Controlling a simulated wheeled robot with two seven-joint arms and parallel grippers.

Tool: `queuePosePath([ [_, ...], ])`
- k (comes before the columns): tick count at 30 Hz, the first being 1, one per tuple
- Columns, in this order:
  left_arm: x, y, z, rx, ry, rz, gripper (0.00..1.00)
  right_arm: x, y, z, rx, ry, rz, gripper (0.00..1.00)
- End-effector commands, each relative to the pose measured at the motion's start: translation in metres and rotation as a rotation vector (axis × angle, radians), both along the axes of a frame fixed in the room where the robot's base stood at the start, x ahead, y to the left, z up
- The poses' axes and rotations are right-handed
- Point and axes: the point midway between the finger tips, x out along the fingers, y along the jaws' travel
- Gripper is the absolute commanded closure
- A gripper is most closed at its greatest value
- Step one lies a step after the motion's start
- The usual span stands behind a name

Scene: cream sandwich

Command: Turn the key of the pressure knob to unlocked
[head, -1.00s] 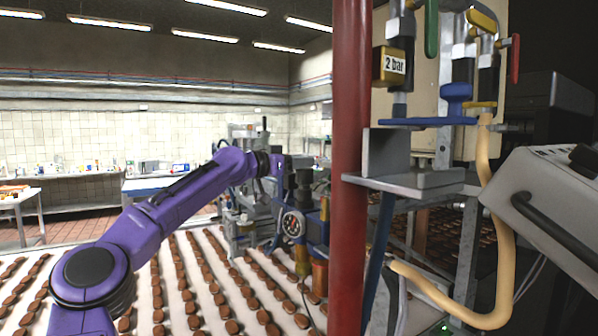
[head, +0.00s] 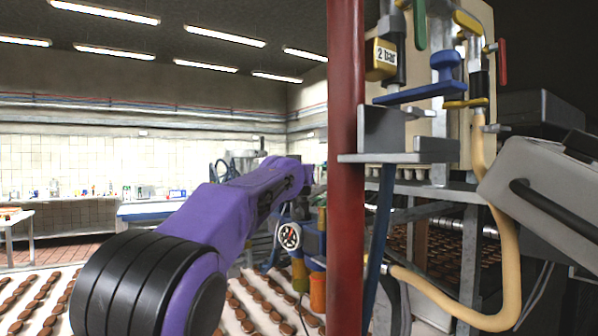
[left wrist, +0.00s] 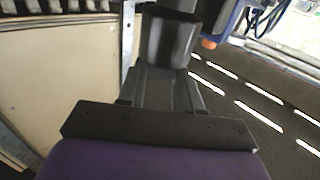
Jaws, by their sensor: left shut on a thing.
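In the left wrist view my left gripper (left wrist: 165,88) is shut on a dark grey cylindrical part (left wrist: 171,40), which looks like the pressure knob. The fingertips reach its near side. I cannot make out a key or its lock position on it. In the head view my purple left arm stretches forward to the pressure equipment left of the red pole; its gripper is hidden behind the forearm and pole. A round white-faced gauge (head: 289,236) shows just below the arm. My right gripper is not in view.
The red pole (head: 346,120) stands close to my left arm's far end. Rows of brown biscuits lie on the white conveyor (head: 250,318) below.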

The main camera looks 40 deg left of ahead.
Motion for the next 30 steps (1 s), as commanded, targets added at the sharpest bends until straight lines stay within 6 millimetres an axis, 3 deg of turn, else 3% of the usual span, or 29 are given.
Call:
queuePosePath([
  [20, 0.0002, -0.0007, 0.0015, 0.0, -0.004, 0.064, 0.96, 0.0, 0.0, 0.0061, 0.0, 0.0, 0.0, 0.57],
  [21, 0.0002, -0.0007, 0.0014, 0.0, -0.004, 0.064, 0.6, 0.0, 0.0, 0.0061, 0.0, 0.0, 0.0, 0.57],
  [23, 0.0001, -0.0006, 0.0012, -0.001, -0.003, 0.064, 0.4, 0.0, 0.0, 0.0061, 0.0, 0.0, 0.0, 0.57],
  [30, 0.0003, -0.0004, 0.0001, -0.001, -0.001, 0.064, 0.4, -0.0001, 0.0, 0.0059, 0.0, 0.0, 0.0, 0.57],
])
